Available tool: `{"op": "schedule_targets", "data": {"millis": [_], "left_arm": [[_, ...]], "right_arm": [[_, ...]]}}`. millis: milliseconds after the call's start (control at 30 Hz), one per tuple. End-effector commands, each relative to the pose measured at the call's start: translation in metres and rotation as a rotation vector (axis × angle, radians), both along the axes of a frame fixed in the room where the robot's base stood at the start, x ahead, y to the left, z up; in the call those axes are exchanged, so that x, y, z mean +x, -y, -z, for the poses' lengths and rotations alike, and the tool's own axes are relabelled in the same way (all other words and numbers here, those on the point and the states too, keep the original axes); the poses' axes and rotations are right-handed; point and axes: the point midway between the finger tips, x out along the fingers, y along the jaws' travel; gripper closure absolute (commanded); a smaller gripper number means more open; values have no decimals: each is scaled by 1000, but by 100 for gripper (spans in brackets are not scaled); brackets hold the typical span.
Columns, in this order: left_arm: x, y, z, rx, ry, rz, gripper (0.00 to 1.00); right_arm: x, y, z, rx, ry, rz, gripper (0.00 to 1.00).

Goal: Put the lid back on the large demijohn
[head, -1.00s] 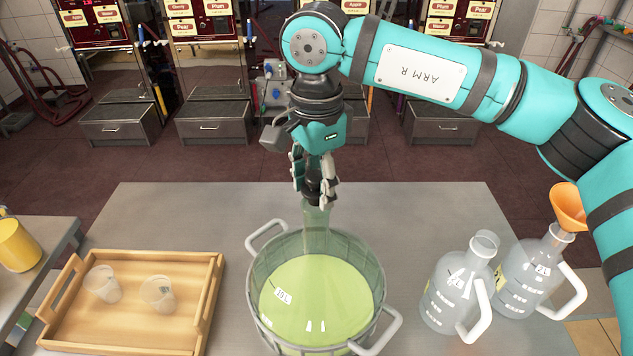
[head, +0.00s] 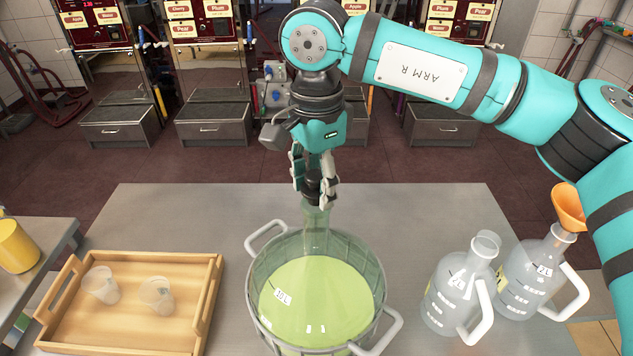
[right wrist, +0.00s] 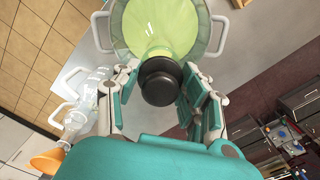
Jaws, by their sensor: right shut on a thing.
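The large demijohn (head: 353,258) is a wide clear vessel with two white handles, a 10L label and yellow-green liquid inside. It stands upright on the grey table, its narrow neck (head: 316,232) rising under my right gripper. My right gripper (head: 315,197) points down and is shut on the black lid (right wrist: 160,81), right at the top of the neck. The lid looks lined up with the neck in the right wrist view. I cannot tell whether it is fully seated; the fingers partly hide the contact. My left gripper is not in view.
Two smaller clear jugs stand at the right, one (head: 458,290) with an open mouth and one (head: 533,275) with an orange funnel (head: 568,206). A wooden tray (head: 212,290) with two clear cups is at the left. The table behind the tray is bare.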

Motion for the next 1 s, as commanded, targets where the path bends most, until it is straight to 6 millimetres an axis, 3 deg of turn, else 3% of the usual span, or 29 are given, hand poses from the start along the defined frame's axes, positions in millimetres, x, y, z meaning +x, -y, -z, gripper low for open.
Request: {"op": "schedule_targets", "data": {"millis": [1000], "left_arm": [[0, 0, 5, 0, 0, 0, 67]], "right_arm": [[0, 0, 3, 0, 0, 0, 75]]}}
